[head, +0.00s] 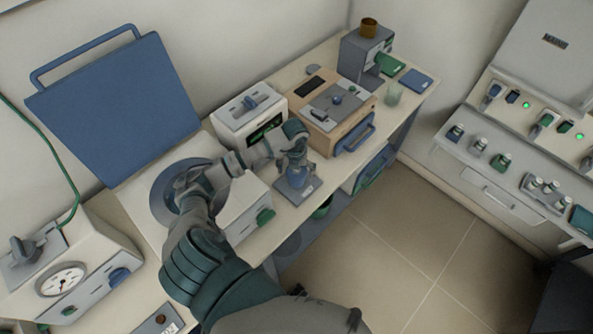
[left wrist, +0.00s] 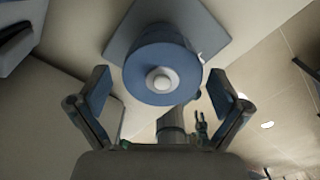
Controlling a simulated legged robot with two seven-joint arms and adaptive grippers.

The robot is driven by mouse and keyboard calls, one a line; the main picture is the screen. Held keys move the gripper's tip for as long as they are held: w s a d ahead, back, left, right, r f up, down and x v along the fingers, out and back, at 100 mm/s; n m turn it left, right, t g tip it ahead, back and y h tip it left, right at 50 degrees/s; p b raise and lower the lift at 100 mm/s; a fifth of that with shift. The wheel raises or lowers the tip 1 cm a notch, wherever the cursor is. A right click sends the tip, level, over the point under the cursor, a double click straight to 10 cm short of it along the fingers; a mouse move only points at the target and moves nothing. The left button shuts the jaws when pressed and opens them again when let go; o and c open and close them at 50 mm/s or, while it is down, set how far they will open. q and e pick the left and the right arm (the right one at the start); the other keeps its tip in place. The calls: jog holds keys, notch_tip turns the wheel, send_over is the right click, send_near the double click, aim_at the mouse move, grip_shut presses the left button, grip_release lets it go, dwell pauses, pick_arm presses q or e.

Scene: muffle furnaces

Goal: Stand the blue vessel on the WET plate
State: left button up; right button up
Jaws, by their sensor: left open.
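The blue vessel (head: 297,176) stands on a grey-blue plate (head: 310,188) near the bench's front edge. In the left wrist view, I see the vessel (left wrist: 160,72) from above, with a round white knob on top, and the plate (left wrist: 122,42) under it. My left gripper (head: 294,163) is above and around the vessel. Its open fingers lie either side of the vessel, with gaps showing. No WET lettering is readable on any plate. A small claw shape low in the left wrist view may be my right gripper (left wrist: 200,124), too small to read.
A white box (head: 243,208) with a green knob stands left of the plate, and a white instrument (head: 247,116) behind. A wooden-sided device (head: 336,112) is to the right.

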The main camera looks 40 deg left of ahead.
pick_arm(q)
jog(key=shift+a+r, duration=0.15)
jog(key=shift+r, duration=0.35)
notch_tip(320, 180, up, 11)
jog(key=shift+r, duration=0.15)
